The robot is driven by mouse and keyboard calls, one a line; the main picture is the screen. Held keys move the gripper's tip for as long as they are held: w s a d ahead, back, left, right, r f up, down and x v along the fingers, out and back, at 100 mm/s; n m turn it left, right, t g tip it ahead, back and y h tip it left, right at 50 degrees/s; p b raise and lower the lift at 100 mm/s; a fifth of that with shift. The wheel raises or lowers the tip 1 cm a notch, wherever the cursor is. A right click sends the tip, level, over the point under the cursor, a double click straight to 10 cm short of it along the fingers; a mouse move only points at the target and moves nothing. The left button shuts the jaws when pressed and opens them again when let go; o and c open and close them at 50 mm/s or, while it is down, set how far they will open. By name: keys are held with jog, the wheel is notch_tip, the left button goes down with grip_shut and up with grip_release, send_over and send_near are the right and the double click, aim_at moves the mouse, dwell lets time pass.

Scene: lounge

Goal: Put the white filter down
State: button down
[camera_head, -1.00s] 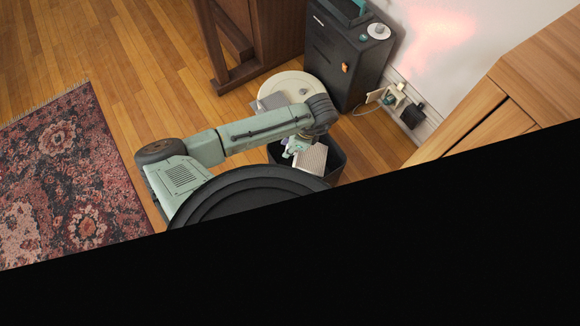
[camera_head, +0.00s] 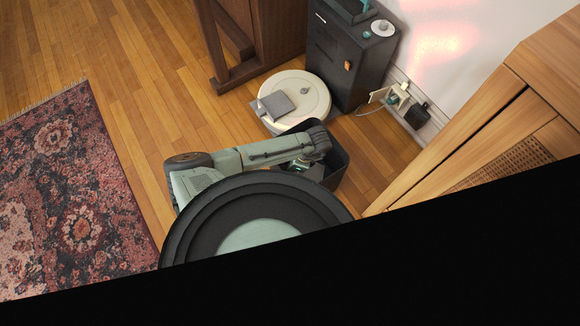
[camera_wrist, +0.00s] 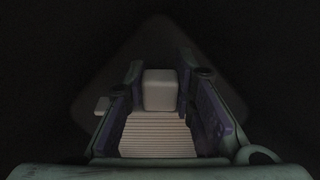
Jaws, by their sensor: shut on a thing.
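The white filter (camera_wrist: 157,136) shows in the wrist view as a pale pleated panel with a plain pale block at its far end. It lies between the two purple-padded fingers of my gripper (camera_wrist: 160,78), which is shut on it. In the head view my gripper (camera_head: 303,167) reaches down into a dark open bin (camera_head: 341,167). My arm and the bin hide most of the gripper, and the filter cannot be made out there. The wrist view is very dark, so contact between the filter and the bin floor cannot be told.
A round cream robot vacuum (camera_head: 316,92) with a grey flat piece (camera_head: 276,104) on top lies behind the bin. A tall dark unit (camera_head: 345,60) stands beyond. A wooden cabinet (camera_head: 475,125) is at right, a patterned rug (camera_head: 65,190) at left.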

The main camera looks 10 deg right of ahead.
jog(key=shift+r, duration=0.1)
jog(key=c, duration=1.3)
grip_release()
jog(key=shift+c, duration=0.2)
jog(key=p+v, duration=0.2)
jog(key=v, duration=1)
jog(key=shift+p, duration=0.3)
